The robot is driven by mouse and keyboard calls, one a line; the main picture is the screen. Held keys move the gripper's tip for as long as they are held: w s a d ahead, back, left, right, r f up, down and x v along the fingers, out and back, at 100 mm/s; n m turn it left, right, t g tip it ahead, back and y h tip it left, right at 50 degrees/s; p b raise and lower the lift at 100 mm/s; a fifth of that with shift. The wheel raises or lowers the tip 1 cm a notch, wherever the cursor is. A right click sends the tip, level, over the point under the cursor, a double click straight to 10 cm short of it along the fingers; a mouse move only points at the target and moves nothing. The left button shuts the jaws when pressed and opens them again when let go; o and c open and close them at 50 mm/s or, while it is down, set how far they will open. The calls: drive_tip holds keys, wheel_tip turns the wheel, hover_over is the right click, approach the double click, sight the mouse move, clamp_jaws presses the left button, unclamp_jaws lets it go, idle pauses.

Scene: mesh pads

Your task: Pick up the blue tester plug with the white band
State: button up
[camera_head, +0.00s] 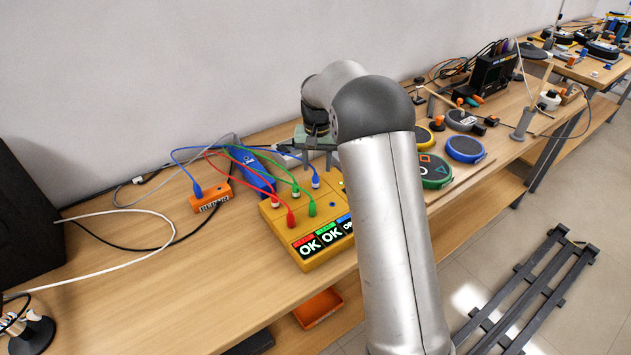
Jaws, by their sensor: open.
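The blue plug with a white band (316,182) stands upright in the top of the yellow tester box (275,228), near its back edge. A blue cable runs from it to the left. My gripper (318,162) is just above and behind this plug in the picture, fingers pointing down, open and empty. My own arm hides the right part of the tester box. Another blue plug (197,191) stands in the orange block (211,197) at left; I cannot make out a white band on it.
Round coloured pads (465,149) lie to the right. The wooden bench (130,290) is clear at front left.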

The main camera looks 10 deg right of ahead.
sight(316, 177)
drive_tip(key=shift+s+a+f+p, duration=0.15)
drive_tip(key=shift+f+p, duration=0.1)
drive_tip(key=shift+f, duration=1.1)
drive_tip(key=shift+a+f+p, duration=0.1)
drive_tip(key=shift+f+p, duration=0.15)
drive_tip(key=shift+f, duration=1.05)
clamp_jaws()
